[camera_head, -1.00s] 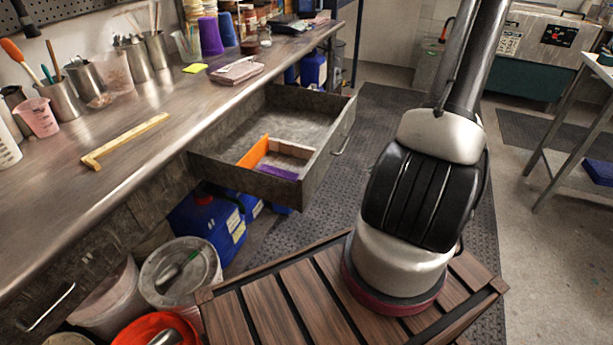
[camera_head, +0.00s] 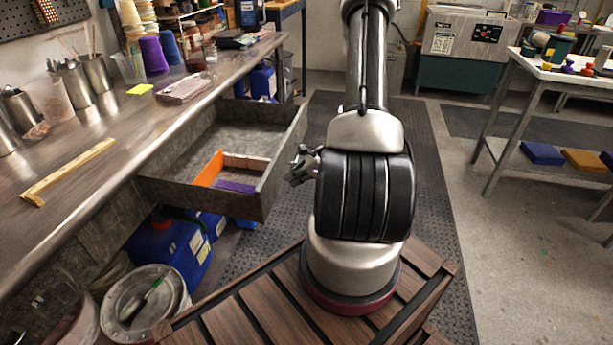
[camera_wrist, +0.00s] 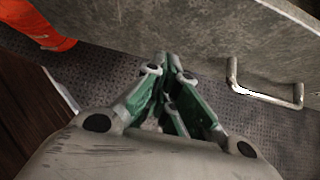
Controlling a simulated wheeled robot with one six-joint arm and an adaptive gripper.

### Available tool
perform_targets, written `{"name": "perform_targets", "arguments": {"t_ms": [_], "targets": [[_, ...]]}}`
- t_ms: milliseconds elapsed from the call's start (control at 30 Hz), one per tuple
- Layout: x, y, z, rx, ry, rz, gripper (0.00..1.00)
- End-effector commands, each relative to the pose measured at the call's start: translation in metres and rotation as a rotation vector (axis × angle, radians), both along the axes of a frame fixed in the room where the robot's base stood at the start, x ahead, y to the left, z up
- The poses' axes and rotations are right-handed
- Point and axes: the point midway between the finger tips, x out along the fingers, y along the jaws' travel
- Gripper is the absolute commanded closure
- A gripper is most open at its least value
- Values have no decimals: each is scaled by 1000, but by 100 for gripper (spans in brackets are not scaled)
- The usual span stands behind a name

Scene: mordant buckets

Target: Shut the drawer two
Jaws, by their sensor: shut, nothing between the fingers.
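The open drawer (camera_head: 283,165) sticks out from under the steel workbench in the head view. An orange divider and a purple piece lie inside it. In the wrist view the drawer's grey front panel (camera_wrist: 215,35) crosses the top, with its metal bar handle (camera_wrist: 265,95) to the right of my fingers. My gripper (camera_wrist: 168,65) is shut and empty, its fingertips close to the lower edge of the panel; I cannot tell whether they touch it. In the head view my gripper (camera_head: 300,165) shows beside the drawer front, partly hidden behind my arm.
The workbench (camera_head: 100,150) holds a yellow wooden piece (camera_head: 68,172), metal cups and thread cones. Blue containers (camera_head: 165,250) and a lidded bucket (camera_head: 140,300) stand below. A table (camera_head: 540,75) is at the right. Dark matting (camera_head: 440,200) leaves free floor right of my arm.

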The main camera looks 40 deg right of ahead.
Motion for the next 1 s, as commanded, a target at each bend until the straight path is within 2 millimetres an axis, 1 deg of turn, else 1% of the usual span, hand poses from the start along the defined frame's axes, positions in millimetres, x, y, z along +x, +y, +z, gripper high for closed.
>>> {"name": "perform_targets", "arguments": {"t_ms": [100,200,667,767,867,1000], "targets": [[8,7,0,0,0,1,100],[11,9,0,1,0,1,100],[14,11,0,0,0,1,100],[20,16,0,0,-1,4,100],[31,25,0,1,-1,4,100],[55,44,0,0,-2,6,100]]}}
